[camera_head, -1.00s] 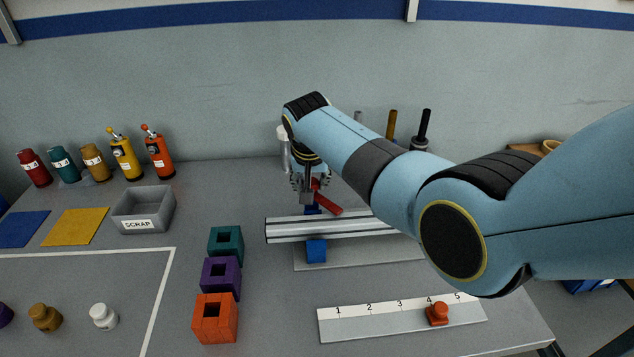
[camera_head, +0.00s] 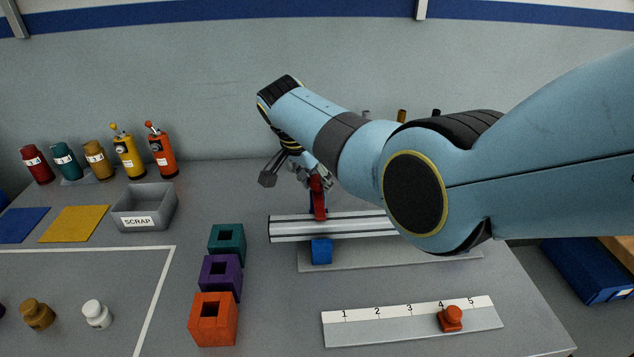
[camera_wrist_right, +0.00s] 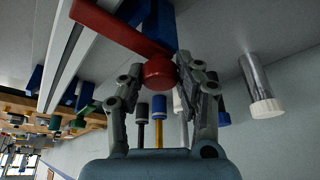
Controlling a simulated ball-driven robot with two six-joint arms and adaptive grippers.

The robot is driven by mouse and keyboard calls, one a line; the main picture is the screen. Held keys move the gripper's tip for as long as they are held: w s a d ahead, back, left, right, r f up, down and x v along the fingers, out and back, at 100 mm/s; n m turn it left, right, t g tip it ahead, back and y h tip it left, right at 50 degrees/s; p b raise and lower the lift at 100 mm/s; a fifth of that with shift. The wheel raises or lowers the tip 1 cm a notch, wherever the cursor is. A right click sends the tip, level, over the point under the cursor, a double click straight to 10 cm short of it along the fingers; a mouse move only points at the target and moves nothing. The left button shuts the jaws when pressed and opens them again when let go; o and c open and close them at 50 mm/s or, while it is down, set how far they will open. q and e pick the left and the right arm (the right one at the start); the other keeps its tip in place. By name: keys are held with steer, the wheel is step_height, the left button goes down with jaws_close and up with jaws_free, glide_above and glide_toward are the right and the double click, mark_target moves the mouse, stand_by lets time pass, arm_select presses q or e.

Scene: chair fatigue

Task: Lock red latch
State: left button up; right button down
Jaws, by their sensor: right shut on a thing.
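The red latch (camera_head: 320,200) is a lever with a round knob at one end, set by a blue mount at the back of the silver rail (camera_head: 355,228). In the head view it stands steeply near the rail's left end. The right wrist view shows its red arm (camera_wrist_right: 115,27) running to the knob between the fingers. My right gripper (camera_wrist_right: 160,75) is shut on the knob. In the head view this gripper (camera_head: 303,178) is tilted and partly hidden by my wrist. My left gripper is in neither view.
A blue block (camera_head: 321,251) sits at the rail's front. Purple (camera_head: 221,278), teal and orange blocks stand to its left. A numbered strip (camera_head: 412,326) with an orange-red knob lies in front. A grey scrap bin (camera_head: 144,208) is farther left.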

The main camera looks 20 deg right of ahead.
stand_by(0.5)
steer(key=c, duration=0.9)
jaws_free()
steer(key=shift+r, duration=0.1)
steer(key=v, duration=1.1)
steer(key=shift+r, duration=0.4)
steer(key=shift+a, duration=0.15)
